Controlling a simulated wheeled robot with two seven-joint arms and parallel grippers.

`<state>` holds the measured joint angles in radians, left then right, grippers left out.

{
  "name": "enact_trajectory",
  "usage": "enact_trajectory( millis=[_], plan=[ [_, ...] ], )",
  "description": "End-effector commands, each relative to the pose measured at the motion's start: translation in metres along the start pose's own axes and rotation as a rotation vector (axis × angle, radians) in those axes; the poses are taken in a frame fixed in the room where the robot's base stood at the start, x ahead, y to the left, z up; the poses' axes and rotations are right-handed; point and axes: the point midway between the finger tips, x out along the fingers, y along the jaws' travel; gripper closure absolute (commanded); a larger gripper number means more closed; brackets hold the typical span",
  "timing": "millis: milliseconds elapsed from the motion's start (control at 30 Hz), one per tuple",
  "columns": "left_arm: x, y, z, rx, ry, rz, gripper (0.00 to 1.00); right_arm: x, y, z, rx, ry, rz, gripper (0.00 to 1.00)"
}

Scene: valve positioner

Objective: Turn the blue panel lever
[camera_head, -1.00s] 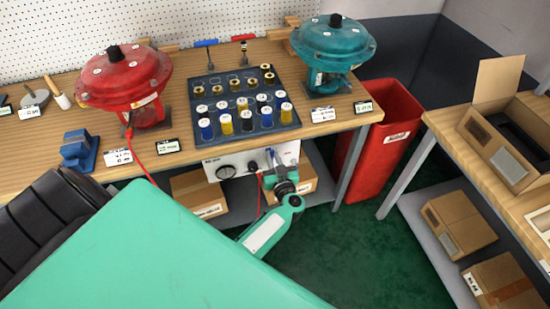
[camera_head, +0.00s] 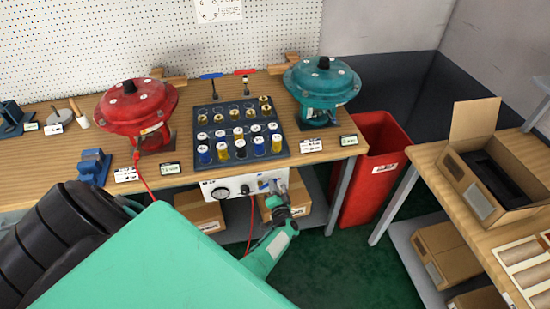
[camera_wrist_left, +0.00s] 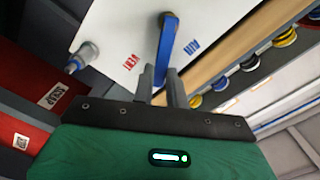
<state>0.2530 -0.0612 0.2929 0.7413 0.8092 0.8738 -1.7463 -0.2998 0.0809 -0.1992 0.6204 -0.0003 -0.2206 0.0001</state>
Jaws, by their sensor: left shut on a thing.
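The blue panel lever (camera_wrist_left: 167,42) is on the white panel (camera_wrist_left: 115,30) in the left wrist view. It lies between the printed words VENT and AUTO. My left gripper (camera_wrist_left: 162,82) is shut on the lever's free end, with one dark finger on each side. In the head view the white panel (camera_head: 215,190) hangs under the bench's front edge. My left gripper (camera_head: 277,191) is at its right end and partly hides the lever there. My right gripper is not in view.
A tray of coloured cylinders (camera_head: 240,124) sits on the bench above the panel. A red valve actuator (camera_head: 137,105) and a teal one (camera_head: 321,85) flank it. A red hose runs below the red actuator. A red bin (camera_head: 375,165) stands right of the bench.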

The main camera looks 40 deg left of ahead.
Motion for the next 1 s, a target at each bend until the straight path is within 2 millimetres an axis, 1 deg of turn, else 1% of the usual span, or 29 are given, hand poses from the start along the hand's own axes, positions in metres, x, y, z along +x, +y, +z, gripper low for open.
enact_trajectory(
  millis=[100,500,700,1000],
  plan=[
    [-0.002,0.009,0.0,0.108,-0.001,0.006,1.0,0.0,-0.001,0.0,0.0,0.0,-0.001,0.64],
    [-0.002,0.025,0.005,0.427,0.0,0.005,1.0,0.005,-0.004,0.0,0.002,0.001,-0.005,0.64],
    [-0.001,0.029,0.007,0.524,0.0,0.003,1.0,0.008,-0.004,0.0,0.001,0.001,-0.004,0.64],
    [-0.001,0.031,0.009,0.585,0.001,0.003,1.0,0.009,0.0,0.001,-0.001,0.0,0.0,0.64]
  ],
)
